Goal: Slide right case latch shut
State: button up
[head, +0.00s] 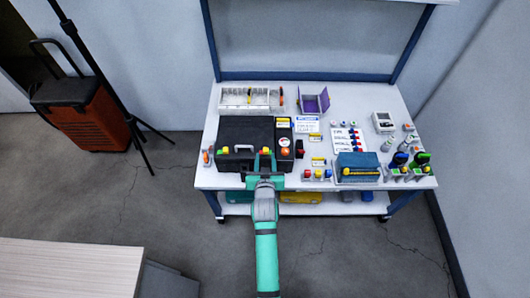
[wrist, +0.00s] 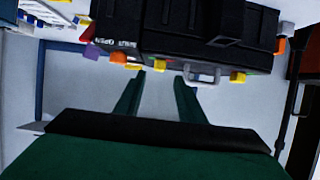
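The black case (head: 232,131) sits closed at the front left of the workbench; in the wrist view it fills the top (wrist: 190,35). Its grey handle (wrist: 203,72) is on the front. The yellow right latch (head: 265,151) is right of the handle; it appears on the left in the wrist view (wrist: 133,66), which is turned around. The yellow left latch (head: 225,149) also shows in the wrist view (wrist: 237,78). My teal gripper (head: 264,160) is in front of the right latch, fingers apart and empty (wrist: 160,80). Contact with the latch cannot be told.
An orange knob (head: 286,153) is just right of the latch. A blue box (head: 357,165) and small coloured parts stand farther right. The workbench's front edge (head: 300,186) lies under my arm.

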aim_at(266, 150)
jog(key=shift+x, duration=2.55)
jog(key=shift+d, duration=0.1)
grip_shut()
